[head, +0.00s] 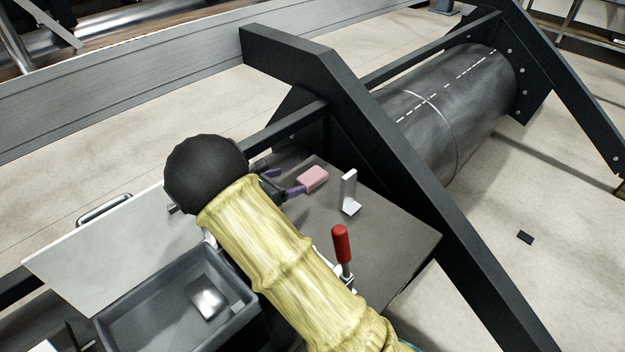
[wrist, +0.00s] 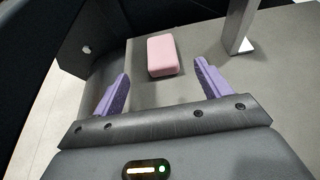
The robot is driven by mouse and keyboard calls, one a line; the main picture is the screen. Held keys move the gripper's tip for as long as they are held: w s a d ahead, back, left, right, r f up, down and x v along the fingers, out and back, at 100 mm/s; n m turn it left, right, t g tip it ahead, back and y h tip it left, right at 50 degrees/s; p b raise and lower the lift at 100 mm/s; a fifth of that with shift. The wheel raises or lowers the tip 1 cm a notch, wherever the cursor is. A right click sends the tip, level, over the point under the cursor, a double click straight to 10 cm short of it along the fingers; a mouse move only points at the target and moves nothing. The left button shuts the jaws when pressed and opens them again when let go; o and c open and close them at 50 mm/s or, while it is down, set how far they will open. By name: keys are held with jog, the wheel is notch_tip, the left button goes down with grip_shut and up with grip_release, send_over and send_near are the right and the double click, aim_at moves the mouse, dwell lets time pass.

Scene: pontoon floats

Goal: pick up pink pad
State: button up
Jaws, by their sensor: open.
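The pink pad (head: 312,178) is a small rounded block lying on the grey work surface (head: 396,242), near its far edge. In the wrist view the pink pad (wrist: 165,56) lies ahead of the fingertips, between their lines and a little nearer the left one. My gripper (head: 283,190) has purple fingers, and one fingertip shows close to the pad's left side in the head view. In the wrist view my gripper (wrist: 163,77) is open, with nothing between its fingers. My sleeved arm hides part of the gripper in the head view.
A metal angle bracket (head: 349,192) stands right of the pad. A red-handled clamp (head: 341,245) stands nearer. A dark tray (head: 165,318) holding a shiny metal block (head: 207,298) is at lower left. A dark frame beam (head: 385,160) runs close behind the surface.

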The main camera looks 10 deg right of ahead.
send_near(316, 171)
jog(key=x, duration=0.1)
jog(key=b+x, duration=0.1)
jog(key=shift+d+f, duration=0.3)
jog(key=shift+w+d+f, duration=0.1)
jog(key=shift+w+d, duration=0.15)
jog(key=shift+d, duration=0.05)
jog(key=b+x, duration=0.1)
jog(key=x, duration=0.4)
jog(key=shift+w+d, duration=0.1)
jog(key=shift+d, duration=0.05)
jog(key=c, duration=1)
jog(key=shift+w, duration=0.1)
jog(key=shift+c, duration=0.2)
